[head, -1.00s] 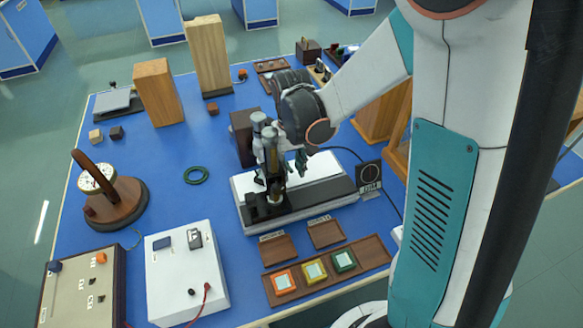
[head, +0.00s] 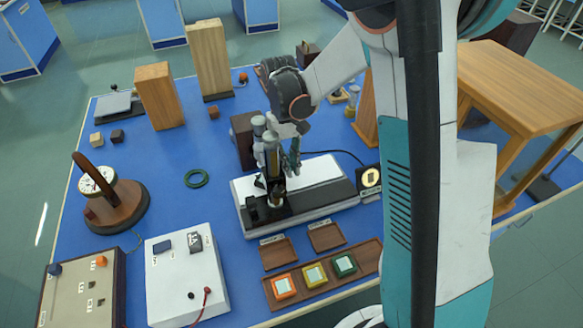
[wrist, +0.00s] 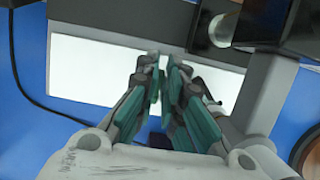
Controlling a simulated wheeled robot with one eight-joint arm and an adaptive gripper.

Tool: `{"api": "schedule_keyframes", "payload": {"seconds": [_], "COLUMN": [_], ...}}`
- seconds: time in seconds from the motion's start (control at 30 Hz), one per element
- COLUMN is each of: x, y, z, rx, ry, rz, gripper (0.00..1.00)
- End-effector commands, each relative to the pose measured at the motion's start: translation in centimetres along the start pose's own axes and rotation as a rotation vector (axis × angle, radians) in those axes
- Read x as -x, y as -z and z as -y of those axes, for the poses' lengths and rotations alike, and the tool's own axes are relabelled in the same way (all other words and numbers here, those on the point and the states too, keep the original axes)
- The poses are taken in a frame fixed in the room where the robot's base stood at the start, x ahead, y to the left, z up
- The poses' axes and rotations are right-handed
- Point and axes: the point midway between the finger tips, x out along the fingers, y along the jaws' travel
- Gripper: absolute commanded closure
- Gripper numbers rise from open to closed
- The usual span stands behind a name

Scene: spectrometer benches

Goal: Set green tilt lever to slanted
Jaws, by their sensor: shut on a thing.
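My gripper (head: 291,168) points down over the instrument on the bench, right beside its upright grey column (head: 262,145). The wrist view shows its two teal-padded fingers (wrist: 164,68) close together over the white plate (wrist: 95,80). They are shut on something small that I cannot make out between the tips. The green tilt lever cannot be told apart from the teal fingers in either view. A black box with a round lens (wrist: 223,30) is just right of the fingertips.
A small display (head: 370,178) stands right of the instrument, lit pale yellow with a dark mark. A tray (head: 310,298) with orange, yellow and green tiles lies in front. A white box (head: 180,275) and a round dial stand (head: 120,210) are left. Open blue bench lies around the green ring (head: 196,178).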

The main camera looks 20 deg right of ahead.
Motion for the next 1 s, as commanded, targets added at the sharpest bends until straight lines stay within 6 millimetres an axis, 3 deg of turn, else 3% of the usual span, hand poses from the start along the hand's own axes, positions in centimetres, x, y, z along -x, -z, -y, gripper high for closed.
{"api": "schedule_keyframes", "payload": {"seconds": [0.5, 0.53, 0.6, 1.0], "x": [0.30, 0.30, 0.31, 0.64], "y": [0.32, 0.32, 0.33, 0.36], "z": [0.00, 0.00, 0.00, 0.00], "rx": [0.000, 0.000, 0.000, 0.000], "ry": [0.000, 0.000, 0.000, 0.000], "rz": [0.085, 0.085, 0.085, 0.084], "gripper": [1.00, 0.87, 0.72, 0.72]}}
